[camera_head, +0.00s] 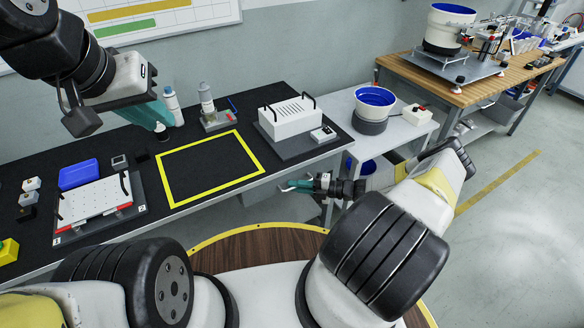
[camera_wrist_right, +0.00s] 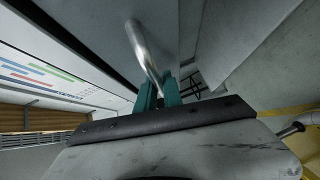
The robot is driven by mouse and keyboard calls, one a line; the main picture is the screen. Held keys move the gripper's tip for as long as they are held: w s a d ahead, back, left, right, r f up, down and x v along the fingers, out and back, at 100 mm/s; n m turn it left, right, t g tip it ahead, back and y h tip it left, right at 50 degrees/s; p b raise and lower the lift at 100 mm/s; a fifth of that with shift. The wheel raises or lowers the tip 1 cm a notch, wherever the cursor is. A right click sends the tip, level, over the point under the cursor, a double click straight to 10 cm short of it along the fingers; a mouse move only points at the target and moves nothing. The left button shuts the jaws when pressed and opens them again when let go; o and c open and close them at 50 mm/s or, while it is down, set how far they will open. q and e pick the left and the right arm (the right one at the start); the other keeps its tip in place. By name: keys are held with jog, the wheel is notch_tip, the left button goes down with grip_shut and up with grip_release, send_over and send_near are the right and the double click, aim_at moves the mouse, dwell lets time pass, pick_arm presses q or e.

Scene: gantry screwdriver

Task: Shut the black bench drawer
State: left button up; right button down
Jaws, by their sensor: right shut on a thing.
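My right gripper (camera_head: 292,186) is low at the front edge of the black-topped bench (camera_head: 226,188), with teal fingers pointing left. In the right wrist view, its teal fingers (camera_wrist_right: 160,95) are closed around the lower end of a shiny metal bar handle (camera_wrist_right: 146,52). The handle stands against a grey panel (camera_wrist_right: 100,25), which looks like the drawer's front. How far the drawer stands out cannot be made out; in the head view the bench edge and my arm hide most of it. My left gripper (camera_head: 160,131) hangs over the back of the bench, apart from the drawer; its finger gap is unclear.
On the bench are a yellow-framed area (camera_head: 210,165), a white box with black handles (camera_head: 290,116), a blue bin (camera_head: 78,174) and a white perforated plate (camera_head: 92,200). A grey side table (camera_head: 400,128) with a blue-lined bowl (camera_head: 375,97) stands right of the bench.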

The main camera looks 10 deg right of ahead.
jog(key=shift+w+a, duration=0.3)
jog(key=shift+w, duration=0.65)
jog(key=c, duration=1.8)
grip_release()
jog(key=shift+w, duration=0.1)
jog(key=shift+o, duration=0.2)
jog(key=shift+a+r, duration=0.1)
jog(key=f+v, duration=0.1)
jog(key=v, duration=0.7)
jog(key=shift+r, duration=0.4)
